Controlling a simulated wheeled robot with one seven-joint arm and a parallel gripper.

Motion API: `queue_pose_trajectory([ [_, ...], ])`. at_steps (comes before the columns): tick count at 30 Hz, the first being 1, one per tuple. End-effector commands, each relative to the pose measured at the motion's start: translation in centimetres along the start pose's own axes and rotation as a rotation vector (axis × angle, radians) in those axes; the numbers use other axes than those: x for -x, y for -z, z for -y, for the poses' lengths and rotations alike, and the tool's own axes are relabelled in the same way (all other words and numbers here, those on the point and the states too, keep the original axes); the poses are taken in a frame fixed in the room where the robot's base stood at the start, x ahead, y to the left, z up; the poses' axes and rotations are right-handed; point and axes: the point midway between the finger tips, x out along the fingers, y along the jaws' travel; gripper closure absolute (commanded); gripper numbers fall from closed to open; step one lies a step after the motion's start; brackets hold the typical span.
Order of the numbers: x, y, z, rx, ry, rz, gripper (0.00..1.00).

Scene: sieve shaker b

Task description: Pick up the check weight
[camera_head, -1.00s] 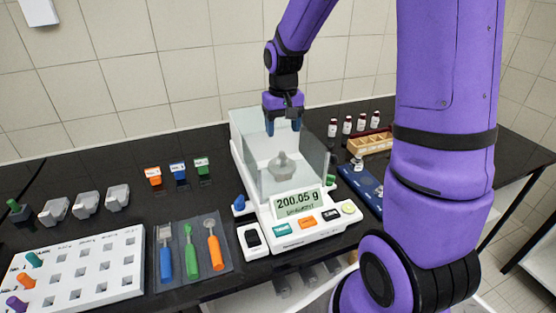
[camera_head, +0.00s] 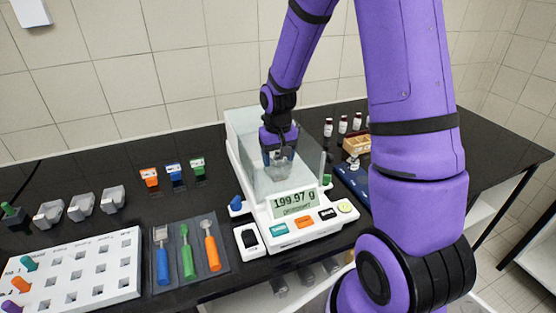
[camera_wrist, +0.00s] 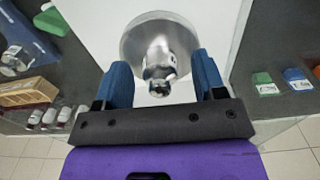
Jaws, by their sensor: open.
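The check weight (camera_wrist: 158,62) is a shiny metal piece with a knob, standing on the round pan (camera_wrist: 135,40) of the balance. My gripper (camera_wrist: 162,85) is open, with one blue finger on each side of the weight's knob. The wrist view does not settle whether the fingers touch it. In the head view my gripper (camera_head: 279,157) is lowered inside the glass draft shield (camera_head: 252,175) and mostly hides the weight. The balance (camera_head: 310,230) display (camera_head: 294,203) reads 199.97 g.
Glass walls stand close around my gripper. Left are orange, blue and green small containers (camera_head: 174,172), a tool mat (camera_head: 222,260) and a white holed rack (camera_head: 120,285). Right are several vials (camera_head: 343,125), a wooden block (camera_head: 356,144) and a blue case (camera_head: 352,180).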

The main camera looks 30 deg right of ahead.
Motion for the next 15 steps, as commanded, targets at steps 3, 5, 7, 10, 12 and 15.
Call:
queue_pose_trajectory([
  [3,0.03,0.01,0.00,0.000,0.000,0.000,0.36],
  [5,0.04,0.01,0.00,0.000,0.000,0.000,0.45],
  [7,0.04,0.01,0.00,0.000,0.000,0.000,0.61],
  [10,0.05,0.01,0.00,0.000,0.000,-0.001,0.84],
  [12,0.05,0.02,0.00,0.000,0.000,-0.001,0.96],
  [15,0.07,0.03,0.00,0.000,0.000,-0.001,1.00],
])
